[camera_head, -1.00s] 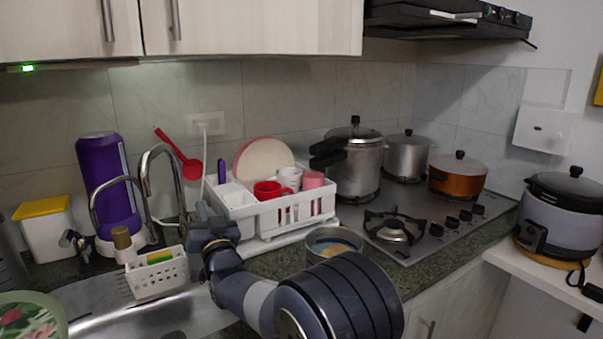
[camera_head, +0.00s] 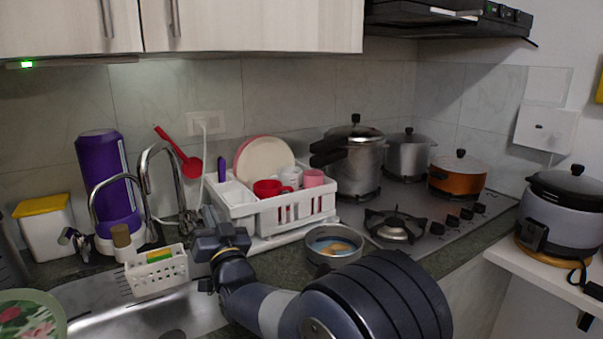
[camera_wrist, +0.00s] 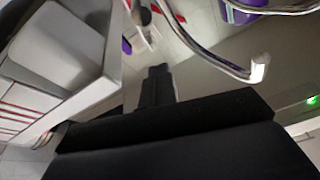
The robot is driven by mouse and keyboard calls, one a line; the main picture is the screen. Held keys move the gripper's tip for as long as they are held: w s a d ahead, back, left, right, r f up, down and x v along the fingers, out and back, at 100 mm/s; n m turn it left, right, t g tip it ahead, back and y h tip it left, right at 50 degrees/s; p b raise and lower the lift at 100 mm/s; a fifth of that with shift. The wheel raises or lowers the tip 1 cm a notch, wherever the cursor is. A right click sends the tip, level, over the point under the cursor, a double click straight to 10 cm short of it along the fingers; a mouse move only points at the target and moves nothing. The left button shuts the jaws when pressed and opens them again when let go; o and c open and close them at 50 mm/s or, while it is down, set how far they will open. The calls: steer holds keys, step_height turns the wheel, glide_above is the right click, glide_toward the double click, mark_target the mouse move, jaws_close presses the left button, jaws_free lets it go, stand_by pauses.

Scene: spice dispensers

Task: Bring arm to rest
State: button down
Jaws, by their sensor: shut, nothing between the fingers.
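My gripper (camera_head: 208,218) is held up over the sink's right edge, just in front of the dish rack's left end. In the wrist view, its fingers (camera_wrist: 158,72) are together with nothing between them. My arm reaches in from the bottom right of the head view, and its wrist overlaps part of the counter. The white dish rack (camera_head: 268,222) holds a white plate, red, white and pink mugs, and a purple-handled utensil. The rack's white wall shows close on the left of the wrist view (camera_wrist: 75,85).
The chrome faucet (camera_head: 146,185) stands left of my gripper and shows at upper right in the wrist view (camera_wrist: 215,55). A white sponge caddy (camera_head: 160,277) sits on the sink edge. A round bowl (camera_head: 333,246) stands on the counter near my arm. Pots (camera_head: 358,165) stand on the stove.

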steer(key=w+a+p, duration=0.1)
steer(key=w, duration=0.1)
steer(key=w+a+f+p, duration=0.1)
steer(key=w+a+p, duration=0.1)
steer(key=shift+a+f, duration=0.2)
steer(key=shift+a, duration=0.05)
steer(key=g+p, duration=0.1)
steer(key=p, duration=0.3)
steer(key=r+h+p, duration=0.1)
steer(key=p, duration=0.3)
steer(key=shift+w+a+r+g, duration=0.1)
steer(key=shift+w+r+g, duration=0.15)
steer(key=shift+g, duration=0.15)
steer(key=s+d+r+b, duration=0.1)
steer(key=s+d+b, duration=0.2)
steer(key=s, duration=0.3)
steer(key=shift+s+d+r, duration=0.2)
steer(key=shift+d, duration=0.65)
steer(key=shift+r, duration=0.1)
